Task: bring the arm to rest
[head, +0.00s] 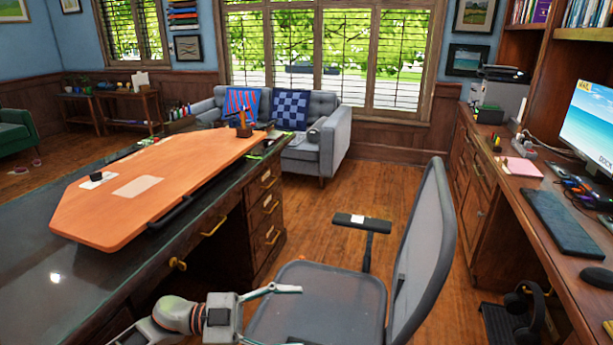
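My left arm enters at the bottom, left of centre in the head view. My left gripper (286,315) points right, in front of the grey office chair (318,300) in the picture. Its two fingers are spread apart, with the lower one partly cut off by the bottom edge. I see nothing between them. Whether the gripper touches the chair cannot be told. My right gripper is not in view.
A dark desk (70,275) with an orange top board (165,185) stands at left. A long wooden counter (520,210) with a keyboard (561,222) and monitor (590,120) runs along the right. Open floor (345,195) leads to a grey sofa (335,140).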

